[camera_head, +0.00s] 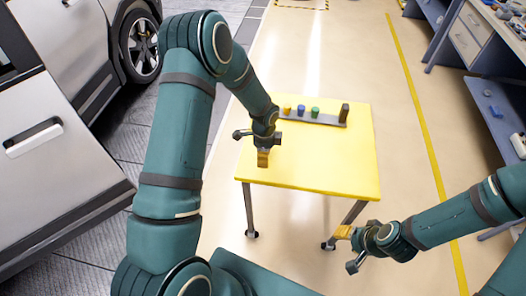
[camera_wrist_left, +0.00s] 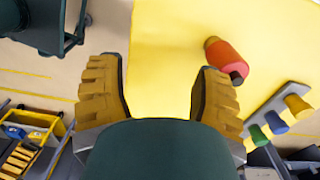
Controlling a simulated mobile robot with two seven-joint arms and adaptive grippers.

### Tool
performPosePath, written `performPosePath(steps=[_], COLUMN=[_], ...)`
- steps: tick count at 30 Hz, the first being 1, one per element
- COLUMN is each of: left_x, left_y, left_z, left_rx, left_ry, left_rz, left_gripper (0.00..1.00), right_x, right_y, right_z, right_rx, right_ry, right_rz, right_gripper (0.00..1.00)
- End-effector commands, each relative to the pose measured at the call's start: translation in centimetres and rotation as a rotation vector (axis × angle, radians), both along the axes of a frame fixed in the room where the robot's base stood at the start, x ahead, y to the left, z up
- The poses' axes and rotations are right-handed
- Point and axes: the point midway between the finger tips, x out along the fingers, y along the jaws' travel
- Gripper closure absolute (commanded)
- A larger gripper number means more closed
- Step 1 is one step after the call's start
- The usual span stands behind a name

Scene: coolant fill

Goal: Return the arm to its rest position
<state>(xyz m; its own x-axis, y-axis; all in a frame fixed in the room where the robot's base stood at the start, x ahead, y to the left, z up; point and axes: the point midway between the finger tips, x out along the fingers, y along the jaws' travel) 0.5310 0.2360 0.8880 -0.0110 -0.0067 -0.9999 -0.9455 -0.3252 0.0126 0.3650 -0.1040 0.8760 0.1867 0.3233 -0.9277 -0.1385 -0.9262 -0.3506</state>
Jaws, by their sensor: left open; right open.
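My left gripper (camera_head: 263,157) hangs over the yellow table (camera_head: 330,170) in the head view. In the left wrist view its two ridged yellow fingers stand wide apart, with nothing between them (camera_wrist_left: 160,70). A red cylinder (camera_wrist_left: 226,60) with an orange end and a dark end lies on the table, beside the right finger in that view and apart from it. I cannot make it out in the head view. My right gripper (camera_head: 343,232) is low at the right, off the table's front right corner; its fingers overlap in the head view, and I see nothing held.
A grey rack (camera_head: 328,120) with yellow (camera_head: 286,108), blue (camera_head: 300,109) and green (camera_head: 315,111) pieces stands at the table's back, a dark brown block (camera_head: 344,112) at its right end. A car (camera_head: 60,120) is at left, workbenches (camera_head: 470,45) at right. The table's right half is clear.

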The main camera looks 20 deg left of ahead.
Motion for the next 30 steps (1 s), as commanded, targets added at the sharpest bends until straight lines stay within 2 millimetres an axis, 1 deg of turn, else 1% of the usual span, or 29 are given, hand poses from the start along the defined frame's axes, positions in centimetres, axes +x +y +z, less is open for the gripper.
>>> performPosePath(steps=[12,15,16,17,20,21,23,24,25,27,30], left_x=[0.0,0.0,-0.4,-1.0,-3.4,-4.7,-6.8,-8.3,-9.4,-11.8,-14.6], left_y=[0.0,0.0,-0.5,-1.1,-4.0,-5.5,-7.6,-8.9,-9.8,-11.4,-12.7], left_z=[0.0,0.0,-0.5,-1.0,-3.2,-4.2,-5.5,-6.2,-6.6,-7.4,-8.0], left_rx=[0.000,0.000,-0.013,-0.032,-0.120,-0.162,-0.226,-0.263,-0.287,-0.332,-0.365], left_ry=[0.000,0.000,0.002,0.001,-0.002,0.002,0.012,0.021,0.029,0.049,0.073], left_rz=[-0.001,-0.001,0.020,0.052,0.227,0.328,0.495,0.614,0.703,0.905,1.143], left_gripper=[0.34,0.34,0.34,0.34,0.34,0.34,0.34,0.34,0.34,0.34,0.34], right_x=[0.0,-0.1,-0.1,-0.1,-0.2,-0.2,-0.3,-0.4,-0.4,-0.5,-0.6], right_y=[0.0,-0.2,-0.3,-0.2,-0.1,-0.1,0.0,0.0,0.0,0.1,0.1], right_z=[0.0,0.5,0.4,0.0,-1.3,-2.0,-3.0,-3.6,-4.1,-5.1,-6.1], right_rx=[0.000,0.008,0.009,0.008,0.007,0.006,0.006,0.005,0.005,0.003,0.002], right_ry=[0.000,-0.002,-0.003,-0.002,0.002,0.003,0.006,0.007,0.008,0.011,0.013], right_rz=[0.000,0.000,0.000,0.001,0.004,0.004,0.005,0.006,0.007,0.008,0.009], right_gripper=[0.53,0.53,0.53,0.53,0.53,0.53,0.53,0.53,0.53,0.53,0.53])
